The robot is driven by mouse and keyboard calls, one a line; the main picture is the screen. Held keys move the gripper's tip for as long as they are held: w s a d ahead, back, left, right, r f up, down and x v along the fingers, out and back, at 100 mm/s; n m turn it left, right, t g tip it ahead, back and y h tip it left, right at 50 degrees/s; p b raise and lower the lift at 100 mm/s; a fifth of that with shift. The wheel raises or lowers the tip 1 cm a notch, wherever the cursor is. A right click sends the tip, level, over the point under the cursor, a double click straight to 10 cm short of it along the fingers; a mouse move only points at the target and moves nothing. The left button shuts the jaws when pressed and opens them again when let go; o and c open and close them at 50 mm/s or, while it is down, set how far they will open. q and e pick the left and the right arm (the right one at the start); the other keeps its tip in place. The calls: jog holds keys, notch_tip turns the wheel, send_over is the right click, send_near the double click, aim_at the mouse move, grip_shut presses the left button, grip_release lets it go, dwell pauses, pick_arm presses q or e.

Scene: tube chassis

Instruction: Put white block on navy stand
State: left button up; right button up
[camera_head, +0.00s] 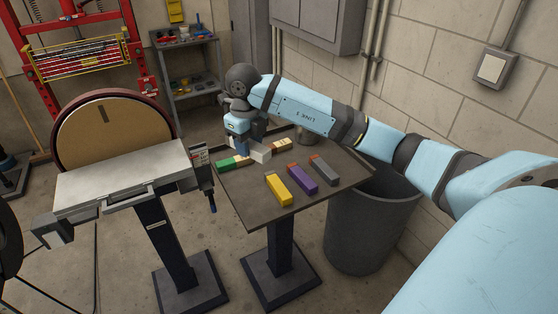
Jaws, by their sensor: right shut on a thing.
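My right gripper (242,152) points down at the back left of the dark table (256,208), its arm coming in from the right. It is shut, and the white block (261,154) shows against its right side, low over the tabletop. The fingertips are too small and partly hidden to see their exact grip. I cannot clearly pick out a navy stand; blue parts around the gripper blend together, and the area behind it is hidden. My left gripper is not in view.
Yellow (278,189), purple (302,179) and grey (324,170) blocks lie on the table. A green block (228,163) and a tan block (281,145) lie near the gripper. A disc sander (115,135) stands left, a grey bin (368,225) right. The table's front is clear.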

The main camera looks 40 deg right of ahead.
aim_at(253, 202)
notch_tip(253, 202, down, 18)
jog(key=shift+w+f, duration=0.1)
jog(key=shift+f, duration=0.1)
dwell(0.4)
jog(key=shift+f, duration=0.2)
jog(key=o, duration=1.1)
jog(key=shift+r, duration=0.15)
